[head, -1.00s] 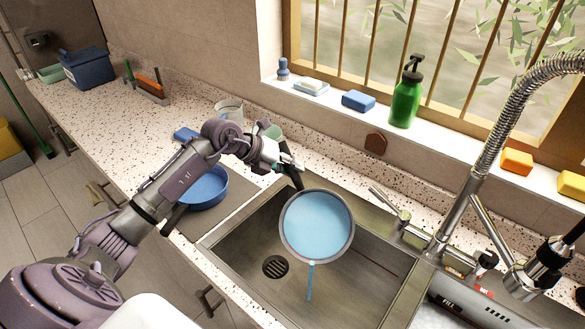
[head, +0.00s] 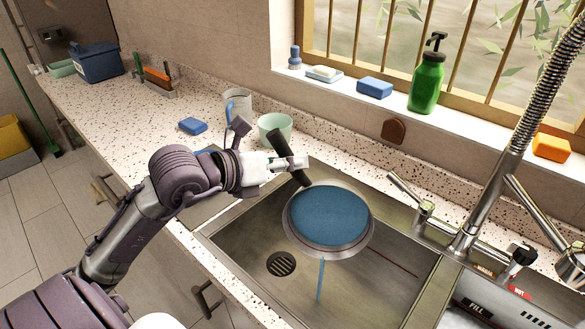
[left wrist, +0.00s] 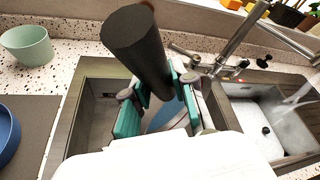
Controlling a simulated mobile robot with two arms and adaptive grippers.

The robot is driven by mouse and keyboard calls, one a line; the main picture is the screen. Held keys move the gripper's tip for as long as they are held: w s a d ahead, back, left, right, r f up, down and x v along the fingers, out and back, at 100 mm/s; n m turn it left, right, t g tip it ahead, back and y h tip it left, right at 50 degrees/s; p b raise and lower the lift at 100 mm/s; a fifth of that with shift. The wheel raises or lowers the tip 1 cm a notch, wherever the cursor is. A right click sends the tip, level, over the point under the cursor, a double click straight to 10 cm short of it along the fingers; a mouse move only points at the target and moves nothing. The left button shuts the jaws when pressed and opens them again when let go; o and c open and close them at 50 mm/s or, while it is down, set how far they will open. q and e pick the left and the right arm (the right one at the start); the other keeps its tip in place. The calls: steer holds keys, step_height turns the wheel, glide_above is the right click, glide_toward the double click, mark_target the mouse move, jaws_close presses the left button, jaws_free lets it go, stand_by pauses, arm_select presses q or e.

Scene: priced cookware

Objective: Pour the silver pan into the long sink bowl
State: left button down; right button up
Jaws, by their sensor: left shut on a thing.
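The silver pan (head: 328,218), with blue liquid in it, hangs over the long sink bowl (head: 370,285). It tilts toward the front, and a thin blue stream (head: 321,281) falls from its front rim into the bowl. My left gripper (head: 290,166) is shut on the pan's black handle, behind the pan. In the left wrist view the dark handle (left wrist: 138,50) stands between the teal fingers of this gripper (left wrist: 163,100), and the pan is mostly hidden. My right gripper is out of view.
A green cup (head: 275,130) and blue sponge (head: 193,126) lie on the counter behind my arm. A blue pan (left wrist: 7,138) is at the left.

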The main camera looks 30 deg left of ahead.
arm_select(q)
steer(key=s+d+f+m+t+p, duration=0.1)
steer(key=s+d+t+p, duration=0.3)
steer(key=s+p, duration=0.4)
steer(key=shift+s+f+m+h, duration=0.25)
steer(key=shift+s+m+h, duration=0.15)
steer(key=shift+s+m, duration=0.5)
stand_by(3.4)
